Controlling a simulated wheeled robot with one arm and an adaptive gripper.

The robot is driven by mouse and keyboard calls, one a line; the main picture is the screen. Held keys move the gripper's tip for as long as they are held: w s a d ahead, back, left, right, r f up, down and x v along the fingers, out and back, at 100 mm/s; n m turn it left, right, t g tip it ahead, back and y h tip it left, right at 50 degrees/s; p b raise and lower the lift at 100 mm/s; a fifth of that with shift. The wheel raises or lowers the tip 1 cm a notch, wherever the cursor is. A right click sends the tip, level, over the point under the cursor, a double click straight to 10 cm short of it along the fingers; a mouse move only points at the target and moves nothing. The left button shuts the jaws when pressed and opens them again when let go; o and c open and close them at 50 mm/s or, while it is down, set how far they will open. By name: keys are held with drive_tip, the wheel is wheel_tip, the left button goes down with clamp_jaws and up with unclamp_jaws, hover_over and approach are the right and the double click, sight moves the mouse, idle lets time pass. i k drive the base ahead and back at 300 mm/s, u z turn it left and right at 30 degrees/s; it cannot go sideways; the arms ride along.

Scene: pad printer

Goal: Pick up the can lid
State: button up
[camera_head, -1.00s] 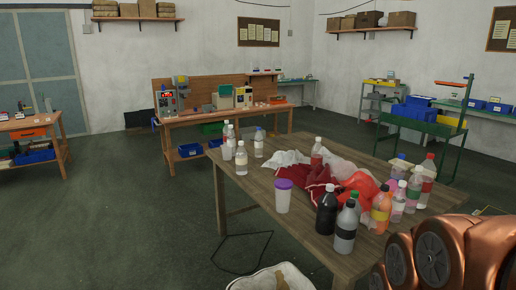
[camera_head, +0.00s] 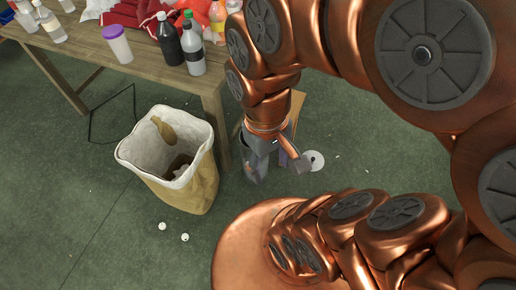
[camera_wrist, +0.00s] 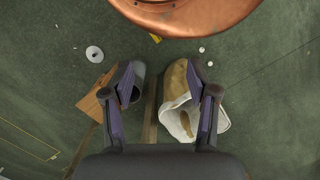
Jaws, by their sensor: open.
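The can lid appears to be the pale round disc (camera_head: 314,160) with a small mark at its centre. It lies flat on the green floor, to the right of my gripper (camera_head: 278,163) in the head view. In the wrist view the lid (camera_wrist: 94,54) lies to the upper left, outside the space between my fingers. My gripper (camera_wrist: 161,70) is open and empty, pointing down above the floor, apart from the lid. A grey can-like cylinder (camera_wrist: 137,76) is partly hidden behind the left finger in the wrist view.
A tan bin (camera_head: 190,195) with a white liner stands on the floor left of my gripper. The wooden table (camera_head: 95,47) with several bottles is behind it. A wooden piece (camera_wrist: 92,102) is near the lid. Small white bits (camera_head: 162,226) lie on the floor.

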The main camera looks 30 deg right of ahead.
sight(317, 160)
drive_tip(key=z, duration=0.65)
drive_tip(key=k, duration=1.25)
drive_tip(key=u, duration=0.8)
